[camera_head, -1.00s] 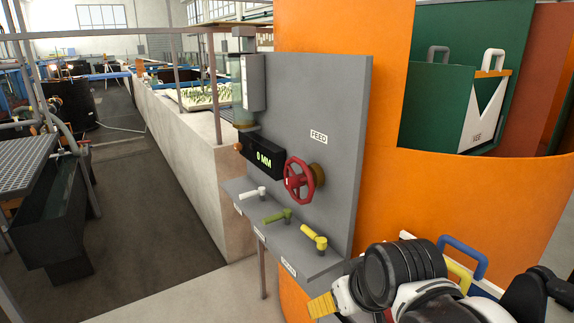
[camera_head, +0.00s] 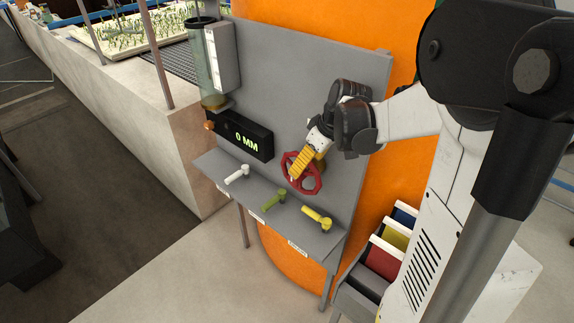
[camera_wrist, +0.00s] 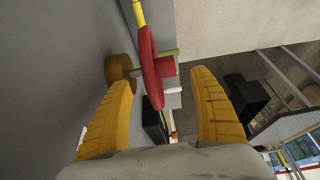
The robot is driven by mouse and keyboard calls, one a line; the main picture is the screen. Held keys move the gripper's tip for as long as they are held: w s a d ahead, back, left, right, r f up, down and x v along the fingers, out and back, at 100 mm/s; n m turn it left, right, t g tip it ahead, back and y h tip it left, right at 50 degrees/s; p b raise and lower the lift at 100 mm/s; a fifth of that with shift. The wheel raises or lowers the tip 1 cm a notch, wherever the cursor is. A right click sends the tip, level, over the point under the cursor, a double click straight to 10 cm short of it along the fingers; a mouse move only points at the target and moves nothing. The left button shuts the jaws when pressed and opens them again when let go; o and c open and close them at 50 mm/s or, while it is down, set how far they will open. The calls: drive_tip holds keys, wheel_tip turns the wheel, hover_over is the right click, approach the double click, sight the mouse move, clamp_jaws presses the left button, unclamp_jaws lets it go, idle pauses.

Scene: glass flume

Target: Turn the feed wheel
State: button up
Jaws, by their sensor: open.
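The red feed wheel (camera_head: 301,172) is mounted on the upright grey panel (camera_head: 300,82). In the wrist view the wheel (camera_wrist: 151,68) is seen edge-on, with its brass hub (camera_wrist: 119,68) towards the panel. My gripper (camera_head: 299,170) is at the wheel in the head view and covers its upper part. In the wrist view my gripper (camera_wrist: 165,85) has its two yellow fingers spread, with the wheel's rim ahead of and between their tips. I cannot tell whether either finger touches the rim. The display (camera_head: 243,140) beside the wheel reads 0 MM.
A glass tube (camera_head: 204,65) stands at the panel's left. Bins with coloured fronts (camera_head: 383,258) stand lower right.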

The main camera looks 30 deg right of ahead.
drive_tip(key=b+x, duration=0.1)
drive_tip(key=x, duration=0.6)
drive_tip(key=shift+w+f, duration=0.15)
drive_tip(key=shift+f, duration=0.05)
drive_tip(key=c, duration=1.4)
